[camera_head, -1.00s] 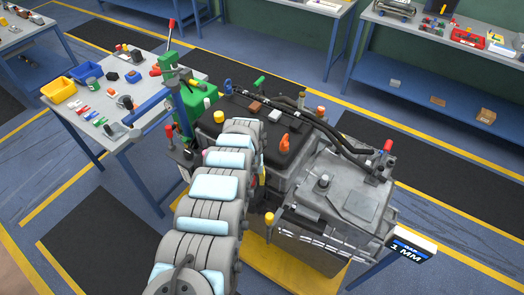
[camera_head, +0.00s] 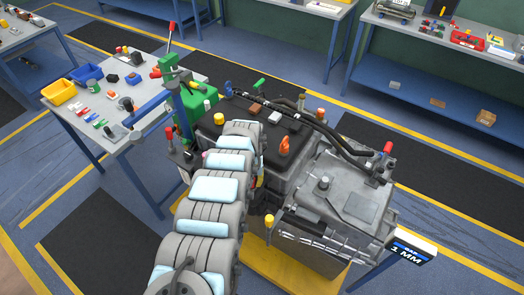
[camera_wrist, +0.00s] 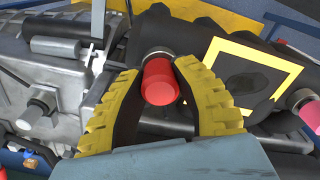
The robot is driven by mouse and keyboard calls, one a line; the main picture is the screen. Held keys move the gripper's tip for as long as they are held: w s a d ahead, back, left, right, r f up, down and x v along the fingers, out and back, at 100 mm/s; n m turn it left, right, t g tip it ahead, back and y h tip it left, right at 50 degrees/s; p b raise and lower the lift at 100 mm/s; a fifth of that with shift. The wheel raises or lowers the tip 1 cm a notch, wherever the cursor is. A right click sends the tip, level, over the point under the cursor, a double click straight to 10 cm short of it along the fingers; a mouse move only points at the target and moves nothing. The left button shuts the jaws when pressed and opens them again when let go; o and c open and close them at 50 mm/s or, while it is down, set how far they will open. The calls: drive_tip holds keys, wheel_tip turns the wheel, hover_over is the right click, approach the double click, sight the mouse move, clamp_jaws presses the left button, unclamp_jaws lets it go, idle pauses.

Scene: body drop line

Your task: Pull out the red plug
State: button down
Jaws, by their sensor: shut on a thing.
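The red plug (camera_wrist: 160,82) sits in the middle of the wrist view, in front of a metal collar on the dark side of the engine block. My gripper (camera_wrist: 157,70) has one yellow-and-black finger on each side of the plug and is shut on it. The plug's end faces the camera; its base is partly hidden, and I cannot tell how deep it sits. In the head view my arm covers the gripper and the plug, beside the engine and gearbox unit (camera_head: 345,195).
In the wrist view a pink plug (camera_wrist: 307,108) is to the right and a yellow-framed panel (camera_wrist: 252,70) is close by. In the head view a yellow-capped part (camera_head: 268,220) sticks out near my arm. A table (camera_head: 75,118) with small parts stands at left.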

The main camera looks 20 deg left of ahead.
drive_tip(key=shift+r+p, duration=0.75)
drive_tip(key=shift+r, duration=0.15)
idle(0.5)
drive_tip(key=shift+r+p, duration=2.15)
drive_tip(key=shift+r, duration=0.55)
